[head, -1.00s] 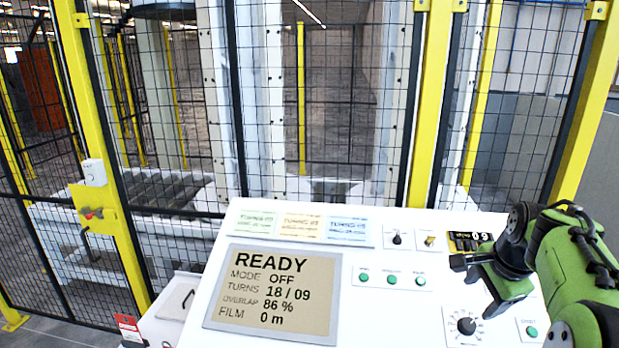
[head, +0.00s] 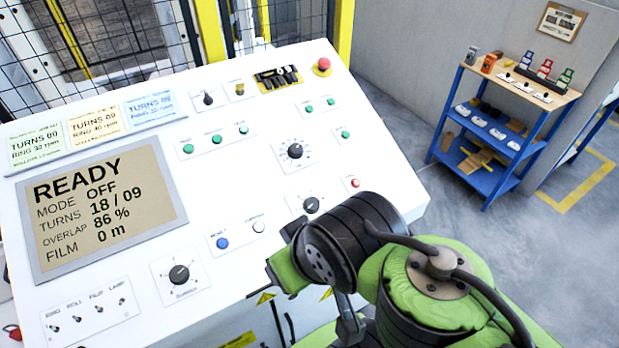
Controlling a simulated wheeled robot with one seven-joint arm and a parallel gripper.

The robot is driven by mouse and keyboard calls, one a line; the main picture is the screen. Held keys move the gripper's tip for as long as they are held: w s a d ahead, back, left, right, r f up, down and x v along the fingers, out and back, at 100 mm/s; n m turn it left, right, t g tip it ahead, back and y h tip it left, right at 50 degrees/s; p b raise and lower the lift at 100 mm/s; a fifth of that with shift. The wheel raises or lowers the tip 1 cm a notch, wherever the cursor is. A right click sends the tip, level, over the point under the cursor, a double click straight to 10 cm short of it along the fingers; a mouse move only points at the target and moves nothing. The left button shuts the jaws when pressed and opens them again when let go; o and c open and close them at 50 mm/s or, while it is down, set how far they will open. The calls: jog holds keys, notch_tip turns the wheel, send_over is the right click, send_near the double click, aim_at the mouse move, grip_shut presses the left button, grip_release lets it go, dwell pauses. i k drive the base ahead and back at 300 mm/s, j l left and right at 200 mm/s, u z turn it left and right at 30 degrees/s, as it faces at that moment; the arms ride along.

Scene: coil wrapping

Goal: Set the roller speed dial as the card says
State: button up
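The white sloped control panel (head: 130,190) fills the left and middle of the head view. It has three round black dials: one at upper right (head: 295,151), one at lower right (head: 311,205) near my wrist, and one at lower left (head: 180,274). Their labels are too small to read, so I cannot tell which is roller speed. Three cards stand along the top left: green (head: 36,145), cream (head: 96,124) and blue (head: 152,108). They show "TURNS" and "RING" lines; the smaller print is unclear. My gripper (head: 312,292) is at the panel's front edge, partly hidden by my wrist, apparently holding nothing.
The screen (head: 100,210) reads READY, MODE OFF, TURNS 18 / 09, OVERLAP 86 %, FILM 0 m. A red emergency button (head: 323,65), green buttons and toggle switches (head: 88,312) are on the panel. A blue shelf cart (head: 500,150) stands at right beyond open floor.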

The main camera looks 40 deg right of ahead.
aim_at(311, 206)
jog(key=l+z, duration=0.1)
jog(key=z, duration=0.6)
